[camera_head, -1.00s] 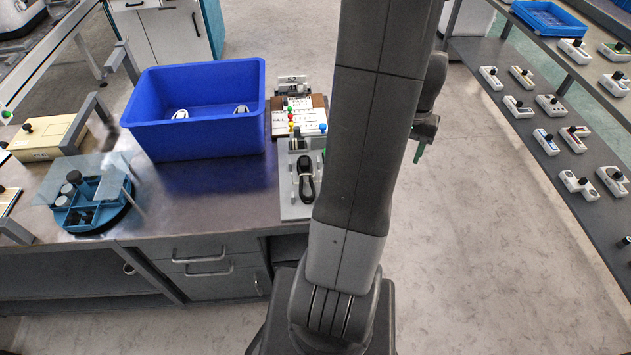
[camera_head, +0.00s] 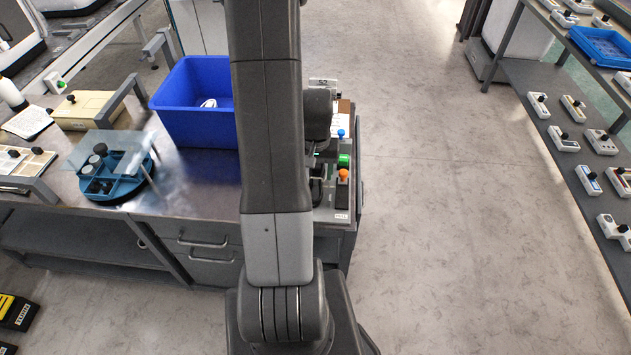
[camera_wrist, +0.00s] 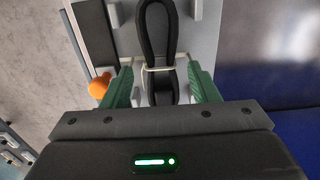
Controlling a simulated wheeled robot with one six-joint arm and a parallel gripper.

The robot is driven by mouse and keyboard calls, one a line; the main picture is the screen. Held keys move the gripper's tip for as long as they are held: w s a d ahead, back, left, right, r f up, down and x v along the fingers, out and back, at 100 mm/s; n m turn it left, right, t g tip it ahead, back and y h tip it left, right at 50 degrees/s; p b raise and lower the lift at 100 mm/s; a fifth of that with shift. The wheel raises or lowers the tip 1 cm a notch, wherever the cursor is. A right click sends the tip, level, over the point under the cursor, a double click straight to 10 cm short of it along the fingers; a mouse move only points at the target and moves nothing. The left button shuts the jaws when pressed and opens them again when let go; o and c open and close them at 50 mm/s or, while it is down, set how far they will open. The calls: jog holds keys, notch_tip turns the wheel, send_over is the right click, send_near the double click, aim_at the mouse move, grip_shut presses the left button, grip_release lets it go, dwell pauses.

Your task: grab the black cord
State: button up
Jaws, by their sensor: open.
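The black cord (camera_wrist: 158,38) is a bundled loop bound by a light tie, lying on a grey board (camera_wrist: 205,30) in the wrist view. My gripper (camera_wrist: 160,88) is open, with one green finger on each side of the bundle. The cord's tied part lies between the fingers, and its lower end is hidden by the gripper body. I cannot tell how high the fingertips are above the board. In the head view my arm hides most of the board; a dark part of the cord (camera_head: 316,190) shows beside it.
An orange knob (camera_wrist: 99,86) stands close to the left finger in the wrist view. Green, blue and orange parts stand on the board's right side in the head view. A blue bin (camera_head: 190,115) stands left of my arm. A turntable (camera_head: 115,180) sits further left.

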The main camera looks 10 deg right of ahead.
aim_at(316, 178)
jog(key=shift+f, duration=1.5)
grip_shut()
jog(key=shift+r, duration=0.1)
